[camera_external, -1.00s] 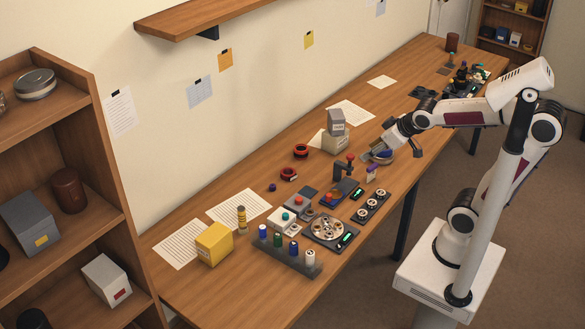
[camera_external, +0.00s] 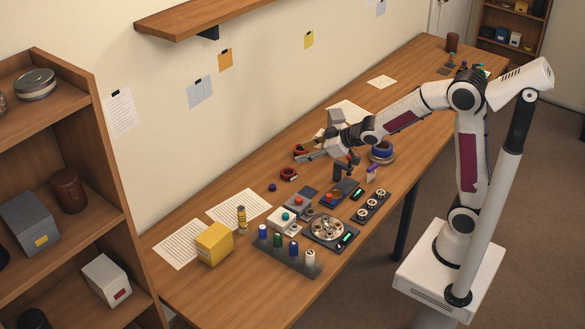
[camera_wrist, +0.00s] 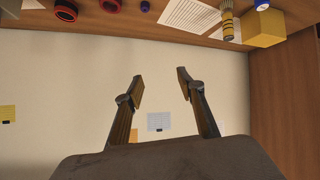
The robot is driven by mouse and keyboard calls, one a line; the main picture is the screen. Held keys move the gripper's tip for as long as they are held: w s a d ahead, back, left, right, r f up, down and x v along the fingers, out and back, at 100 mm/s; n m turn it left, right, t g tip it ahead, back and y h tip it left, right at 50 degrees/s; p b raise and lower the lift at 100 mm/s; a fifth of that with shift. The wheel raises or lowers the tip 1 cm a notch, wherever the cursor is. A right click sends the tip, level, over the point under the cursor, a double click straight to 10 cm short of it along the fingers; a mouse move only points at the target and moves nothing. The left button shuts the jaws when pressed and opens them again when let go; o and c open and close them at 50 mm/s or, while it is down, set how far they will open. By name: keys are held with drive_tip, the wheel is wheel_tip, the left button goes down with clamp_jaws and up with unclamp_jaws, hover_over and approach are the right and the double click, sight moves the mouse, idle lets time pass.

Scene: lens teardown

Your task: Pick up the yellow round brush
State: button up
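A small upright cylinder with yellow and dark bands, which looks like the yellow round brush (camera_external: 241,220), stands on the table between the yellow box and the paper sheet. In the wrist view the brush (camera_wrist: 228,22) is at the top right, beside the yellow box. My gripper (camera_external: 305,155) is near the red rings, well to the right of and farther back than the brush. In the wrist view my gripper (camera_wrist: 160,82) is open, with nothing between the fingers; the wall lies beyond them.
The yellow box (camera_external: 214,244) is close to the brush. A rack with several coloured cylinders (camera_external: 288,256) stands in front. Bare table (camera_external: 190,290) is at the front left.

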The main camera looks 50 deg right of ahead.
drive_tip(key=w+a+f+n+y, duration=0.2)
drive_tip(key=w+a+f+y, duration=0.2)
drive_tip(key=w+a+f, duration=0.35)
drive_tip(key=n+y, duration=0.2)
drive_tip(key=y, duration=0.2)
approach(241, 211)
drive_tip(key=w+f, duration=0.2)
drive_tip(key=shift+w+a+f, duration=0.1)
drive_tip(key=shift+a+f, duration=0.05)
drive_tip(key=shift+f, duration=0.1)
drive_tip(key=x, duration=0.2)
drive_tip(key=shift+w+a+f, duration=0.1)
drive_tip(key=shift+w+a, duration=0.1)
drive_tip(key=shift+w+a, duration=0.1)
drive_tip(key=shift+r+x, duration=0.15)
drive_tip(key=shift+x, duration=1.1)
drive_tip(key=shift+r+x, duration=0.1)
drive_tip(key=shift+x, duration=1.15)
drive_tip(key=shift+w, duration=0.1)
